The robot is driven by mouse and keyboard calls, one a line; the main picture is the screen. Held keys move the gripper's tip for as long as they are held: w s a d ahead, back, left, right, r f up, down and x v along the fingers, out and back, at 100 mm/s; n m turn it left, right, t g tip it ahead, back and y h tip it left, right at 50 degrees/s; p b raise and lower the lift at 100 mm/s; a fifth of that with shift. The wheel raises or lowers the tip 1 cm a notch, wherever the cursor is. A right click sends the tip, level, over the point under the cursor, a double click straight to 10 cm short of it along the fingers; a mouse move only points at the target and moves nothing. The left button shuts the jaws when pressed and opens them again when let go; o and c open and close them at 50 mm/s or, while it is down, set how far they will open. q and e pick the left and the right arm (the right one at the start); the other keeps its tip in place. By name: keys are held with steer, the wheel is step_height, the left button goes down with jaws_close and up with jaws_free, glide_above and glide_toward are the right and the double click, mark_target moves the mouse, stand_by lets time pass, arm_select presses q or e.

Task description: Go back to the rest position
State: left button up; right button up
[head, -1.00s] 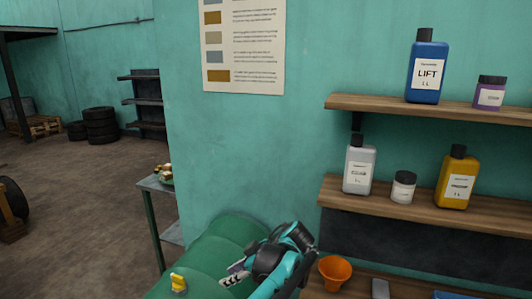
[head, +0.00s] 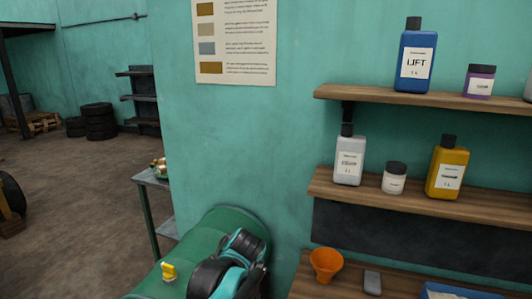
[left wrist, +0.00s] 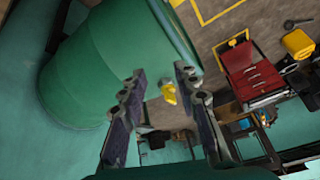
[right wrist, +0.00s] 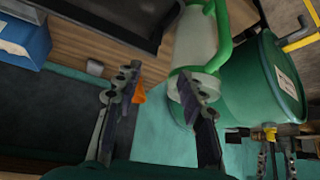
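My left gripper (left wrist: 160,74) is open and empty in the left wrist view. Its fingers stand apart, with a green barrel (left wrist: 90,75) behind them and the barrel's yellow tap (left wrist: 168,93) seen between the fingertips. My right gripper (right wrist: 158,80) is open and empty in the right wrist view. An orange funnel (right wrist: 139,94) shows beside its left finger. In the head view one of my arms covers part of the green barrel (head: 225,222); no fingers are visible there.
Wooden shelves (head: 470,110) with several bottles stand at the right. Below them a workbench (head: 330,290) holds the orange funnel (head: 325,264). A metal side table (head: 150,180) stands left of the barrel. A red tool chest (left wrist: 250,78) shows in the left wrist view. Open floor lies at the left.

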arm_select(q)
steer(key=s+a+f+m+t+h+b, duration=0.1)
steer(key=s+f+m, duration=0.3)
steer(key=s, duration=0.4)
steer(key=s+a+f+m+t+h+b, duration=0.1)
steer(key=s+f+m+t+h+b, duration=0.1)
steer(key=s+f, duration=0.5)
steer(key=s+m+h+b, duration=0.1)
steer(key=m+h, duration=0.1)
steer(key=m, duration=0.1)
steer(key=shift+a+t, duration=0.35)
steer(key=shift+t, duration=0.05)
